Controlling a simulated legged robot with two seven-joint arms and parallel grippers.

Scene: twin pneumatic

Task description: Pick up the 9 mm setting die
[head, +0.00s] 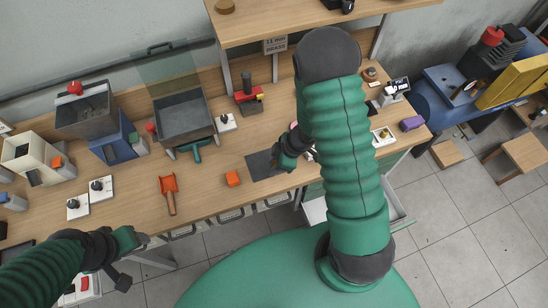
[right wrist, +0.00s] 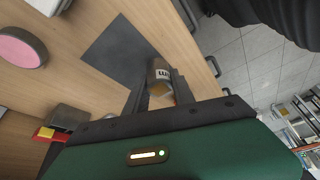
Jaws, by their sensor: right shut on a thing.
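My right gripper (head: 280,163) is low over the dark mat (head: 262,165) on the bench, partly hidden by my right arm. In the right wrist view my right gripper (right wrist: 157,92) is shut on a small metal setting die (right wrist: 159,76) with a dark label band and a brass-coloured end. The label is cut off and turned, so I cannot read its size. The mat's dark corner (right wrist: 115,50) lies beyond it. I cannot tell whether the die touches the mat. My left gripper (head: 133,262) is in front of the bench at lower left, open and empty.
A grey hopper tray (head: 184,118) and a red-topped machine (head: 249,96) stand behind. A shelf (head: 300,22) overhangs the back. White-based items (head: 383,136) stand at right.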

